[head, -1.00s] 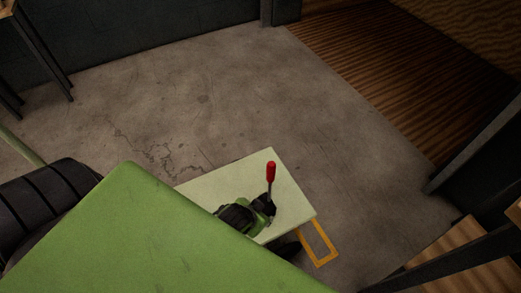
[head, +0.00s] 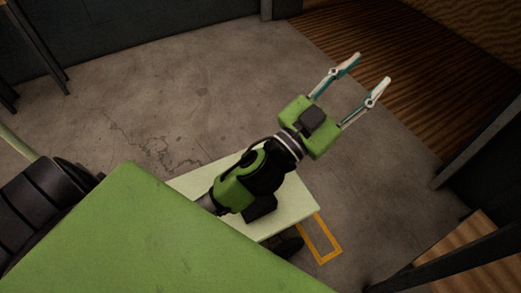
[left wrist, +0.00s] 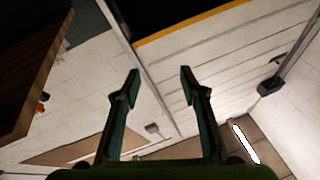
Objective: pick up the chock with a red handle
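I cannot make out a chock with a red handle for certain in either view now. A tiny red spot (left wrist: 44,96) shows beside brown wood at the left of the left wrist view, too small to identify. My left gripper (head: 371,70) is open and empty in the head view, stretched over the floor toward the upper right. In the left wrist view the same gripper (left wrist: 160,75) has its two fingertips well apart with nothing between them. The arm covers the place where a red-topped lever showed earlier. My right gripper is in neither view.
Bare concrete floor (head: 150,90) lies open at the left and middle. A ribbed brown wooden surface (head: 400,60) lies at the upper right. Dark metal legs (head: 38,45) stand at the upper left. A yellow rectangular outline (head: 332,257) shows at the lower right.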

